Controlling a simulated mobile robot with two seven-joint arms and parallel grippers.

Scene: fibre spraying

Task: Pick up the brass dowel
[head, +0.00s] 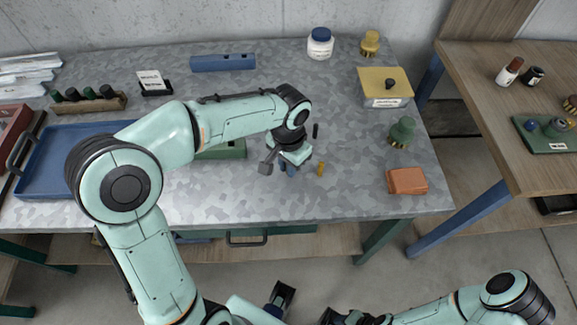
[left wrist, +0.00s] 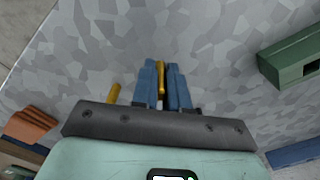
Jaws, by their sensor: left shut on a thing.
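My left gripper (head: 287,169) is low over the grey speckled worktable (head: 250,195). In the left wrist view its blue fingers (left wrist: 163,85) are shut on a slim yellow brass dowel (left wrist: 162,74), which lies upright between them. In the head view this held dowel is hidden by the gripper. A second yellow dowel (head: 320,168) stands on the table just right of the gripper; it also shows left of the fingers in the left wrist view (left wrist: 113,93). My right arm shows at the bottom right of the head view, but its finger state is unclear.
A green block (head: 228,150) lies partly behind my left arm. A small black peg (head: 315,131) stands beyond the gripper. An orange-brown block (head: 407,181), a green knobbed piece (head: 402,131) and a yellow-lidded box (head: 385,87) are to the right. A blue tray (head: 50,180) is far left.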

